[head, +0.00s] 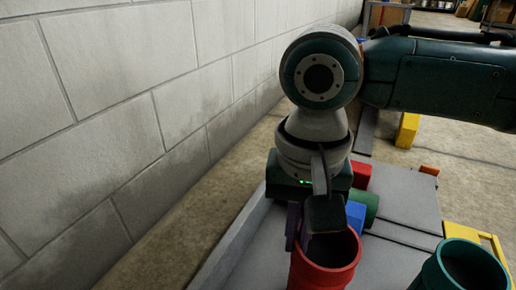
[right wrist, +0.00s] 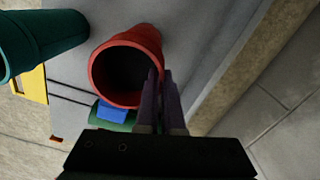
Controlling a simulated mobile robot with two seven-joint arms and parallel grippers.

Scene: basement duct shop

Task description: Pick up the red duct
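The red duct (head: 325,262) stands upright with its round open end up on a grey surface, at the bottom of the head view. It also shows in the right wrist view (right wrist: 104,92), its dark opening facing the camera. My right gripper (head: 308,236) points down at the duct's rim in the head view. In the right wrist view its two fingers (right wrist: 161,78) are close together at the rim's right side, seemingly one on each side of the wall. Whether they press on it I cannot tell. My left gripper is in neither view.
A teal duct (head: 462,265) stands to the right of the red one. Blue (head: 355,216), green (head: 369,203) and red (head: 361,174) pieces lie just behind. A yellow piece (head: 470,231) lies at the right. A block wall (head: 130,110) runs along the left.

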